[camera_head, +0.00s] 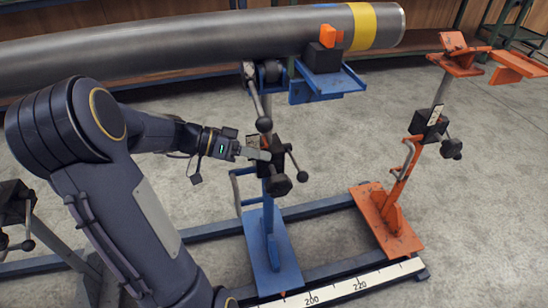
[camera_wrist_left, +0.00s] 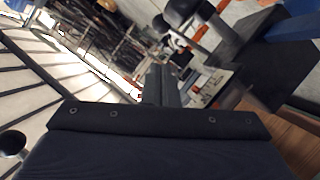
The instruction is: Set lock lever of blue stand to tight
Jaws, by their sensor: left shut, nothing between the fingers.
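The blue stand (camera_head: 268,228) stands upright under the grey pipe. Its dark clamp block (camera_head: 277,146) is midway up the post, with black-knobbed handles on it, one knob at lower right (camera_head: 302,177). Another lever with a round black knob (camera_head: 264,124) hangs from the stand's head just above the block. I cannot tell which setting the lock lever is in. My left gripper (camera_head: 266,156) is shut and empty, its tips at the clamp block; contact is unclear. The shut fingers also show in the left wrist view (camera_wrist_left: 162,86). My right gripper is out of view.
The large grey pipe (camera_head: 180,48) with a yellow band spans the top. An orange stand (camera_head: 394,205) is to the right, on the same blue rail frame. A white scale (camera_head: 340,287) lies along the front rail. Bare concrete floor is open at right.

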